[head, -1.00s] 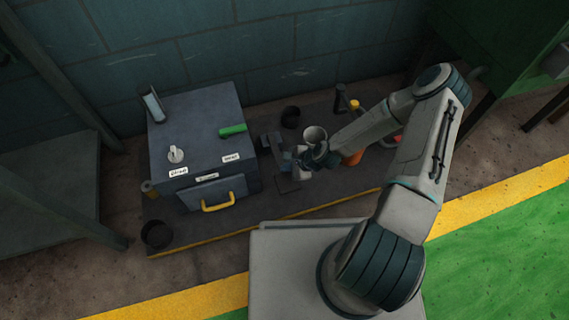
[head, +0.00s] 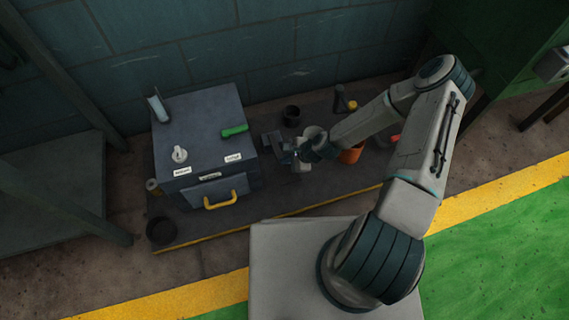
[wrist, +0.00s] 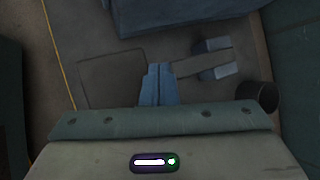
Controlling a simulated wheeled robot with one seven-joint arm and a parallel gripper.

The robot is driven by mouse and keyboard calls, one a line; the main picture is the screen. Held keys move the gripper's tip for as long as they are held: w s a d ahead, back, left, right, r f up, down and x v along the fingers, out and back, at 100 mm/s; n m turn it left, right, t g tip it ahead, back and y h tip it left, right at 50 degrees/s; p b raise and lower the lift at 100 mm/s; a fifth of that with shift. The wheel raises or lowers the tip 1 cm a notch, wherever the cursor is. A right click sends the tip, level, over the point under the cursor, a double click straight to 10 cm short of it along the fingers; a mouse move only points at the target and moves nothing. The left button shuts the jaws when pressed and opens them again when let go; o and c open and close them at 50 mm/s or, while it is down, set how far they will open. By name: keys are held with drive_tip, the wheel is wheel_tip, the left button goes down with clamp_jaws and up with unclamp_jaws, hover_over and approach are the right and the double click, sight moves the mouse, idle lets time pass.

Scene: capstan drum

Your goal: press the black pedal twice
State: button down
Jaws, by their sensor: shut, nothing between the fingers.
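The black pedal is a flat dark plate (wrist: 112,78) in the wrist view, on the floor mat beside the grey box. A dark bar runs from near it to a small blue-grey block (wrist: 220,60). My gripper (wrist: 158,70) is shut and empty, its fingers together over the plate's right edge. I cannot tell whether the tips touch the plate. In the head view my gripper (head: 290,157) is right of the box and hides most of the pedal.
The grey box (head: 200,145) with a yellow handle and a green lever stands left of my gripper. A black cup (head: 291,115) stands behind it, an orange pot (head: 351,154) to the right. Another black cup (head: 161,231) is at the mat's left front.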

drive_tip(key=shift+w+a+r+p, duration=0.1)
drive_tip(key=shift+w+r+p, duration=0.1)
drive_tip(key=shift+r+p, duration=0.55)
drive_tip(key=shift+w+d+r+p, duration=0.1)
drive_tip(key=shift+w+r+p, duration=0.1)
drive_tip(key=shift+r+p, duration=0.5)
drive_tip(key=shift+w+a+r+p, duration=0.15)
drive_tip(key=shift+r+p, duration=0.3)
drive_tip(key=shift+r, duration=0.6)
